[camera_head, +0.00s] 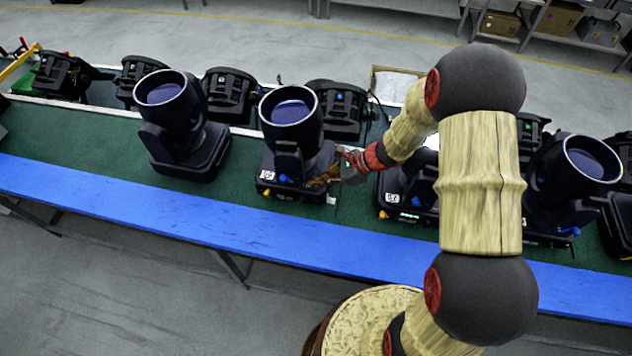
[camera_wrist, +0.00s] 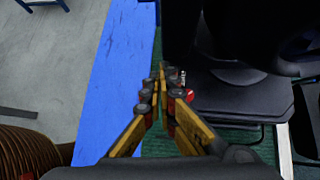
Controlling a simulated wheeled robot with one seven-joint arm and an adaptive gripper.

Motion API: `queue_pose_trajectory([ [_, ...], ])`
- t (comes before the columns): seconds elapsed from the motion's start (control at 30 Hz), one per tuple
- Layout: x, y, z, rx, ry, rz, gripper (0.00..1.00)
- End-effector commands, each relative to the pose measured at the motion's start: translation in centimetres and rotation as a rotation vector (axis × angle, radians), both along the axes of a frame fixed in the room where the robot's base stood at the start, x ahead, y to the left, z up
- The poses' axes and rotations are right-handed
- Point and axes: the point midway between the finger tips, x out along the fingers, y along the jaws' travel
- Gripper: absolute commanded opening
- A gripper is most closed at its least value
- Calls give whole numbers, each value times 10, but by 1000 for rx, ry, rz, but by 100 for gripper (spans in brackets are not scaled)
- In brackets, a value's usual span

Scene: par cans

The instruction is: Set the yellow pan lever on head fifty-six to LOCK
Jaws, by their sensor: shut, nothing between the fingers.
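A black moving head (camera_head: 290,122) stands on the green bench top at the middle of the head view. Its front carries a small white label (camera_head: 267,175) that seems to read 56, with a blue lever (camera_head: 285,179) beside it. A small yellow part (camera_head: 266,192) shows low at the left of its base; its setting is too small to read. My gripper (camera_head: 318,182) is at the right front of this base, fingers shut and empty. In the wrist view my gripper (camera_wrist: 163,88) points along the base (camera_wrist: 232,92), near a red part (camera_wrist: 181,93). I cannot tell whether it touches.
Another head (camera_head: 180,128) stands to the left, with clear green top between. A labelled head (camera_head: 404,190) stands to the right, partly behind my arm. A further head (camera_head: 575,180) is at the far right. A blue strip (camera_head: 150,203) runs along the front edge.

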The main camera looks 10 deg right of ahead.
Motion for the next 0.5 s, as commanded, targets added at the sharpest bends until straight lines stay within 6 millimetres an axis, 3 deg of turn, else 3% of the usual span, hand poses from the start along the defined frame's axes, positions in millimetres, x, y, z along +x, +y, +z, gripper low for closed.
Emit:
queue_pose_trajectory([
  [0.5,1,8,-1,0,0,1,0],
])
